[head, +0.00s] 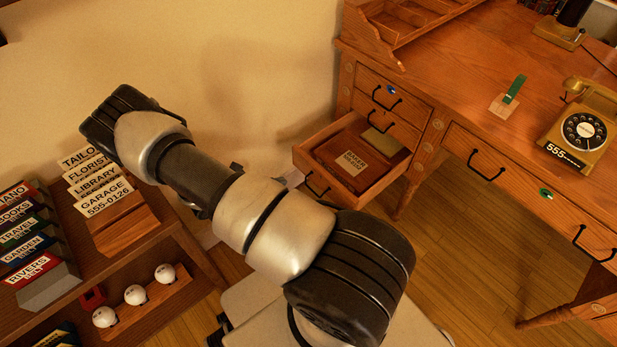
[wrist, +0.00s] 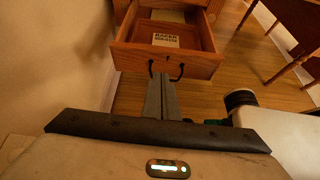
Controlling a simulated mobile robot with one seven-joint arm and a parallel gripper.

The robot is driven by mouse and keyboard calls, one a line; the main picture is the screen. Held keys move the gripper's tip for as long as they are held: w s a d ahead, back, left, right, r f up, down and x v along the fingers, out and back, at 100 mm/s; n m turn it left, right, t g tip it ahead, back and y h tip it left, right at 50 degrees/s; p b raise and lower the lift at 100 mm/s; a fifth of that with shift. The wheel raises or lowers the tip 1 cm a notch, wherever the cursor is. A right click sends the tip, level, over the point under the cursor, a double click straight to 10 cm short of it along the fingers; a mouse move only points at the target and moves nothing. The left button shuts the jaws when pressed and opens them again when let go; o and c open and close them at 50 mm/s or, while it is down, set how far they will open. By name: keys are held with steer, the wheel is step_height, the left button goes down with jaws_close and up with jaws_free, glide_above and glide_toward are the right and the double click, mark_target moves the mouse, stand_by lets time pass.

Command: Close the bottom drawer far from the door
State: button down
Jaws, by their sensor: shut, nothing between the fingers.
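The bottom drawer (head: 350,192) of the desk's left pedestal is pulled out, with a labelled folder or box (head: 352,160) inside. In the wrist view its front (wrist: 165,62) faces me, with a black handle (wrist: 180,72) on it. My gripper (wrist: 162,80) is shut and empty, its fingers pointing at the drawer front by the handle. I cannot tell whether the fingertips touch it. In the head view my arm hides most of the gripper. The two drawers above, upper (head: 375,82) and middle (head: 388,116), look shut.
A rack (head: 180,235) with labelled cards and white balls stands at the left. The wall is close on the left in the wrist view. The desk top (head: 465,70) holds a rotary phone (head: 583,128) and a tray (head: 400,25). Floor (head: 460,260) shows under the desk.

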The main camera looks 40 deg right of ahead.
steer(key=f, duration=0.2)
steer(key=b, duration=0.2)
glide_toward(317, 171)
step_height(317, 171, down, 3)
steer(key=d, duration=0.3)
steer(key=shift+w+d+f, duration=0.1)
steer(key=shift+d, duration=0.25)
steer(key=shift+d+b, duration=0.3)
steer(key=shift+d, duration=0.4)
steer(key=shift+d, duration=0.15)
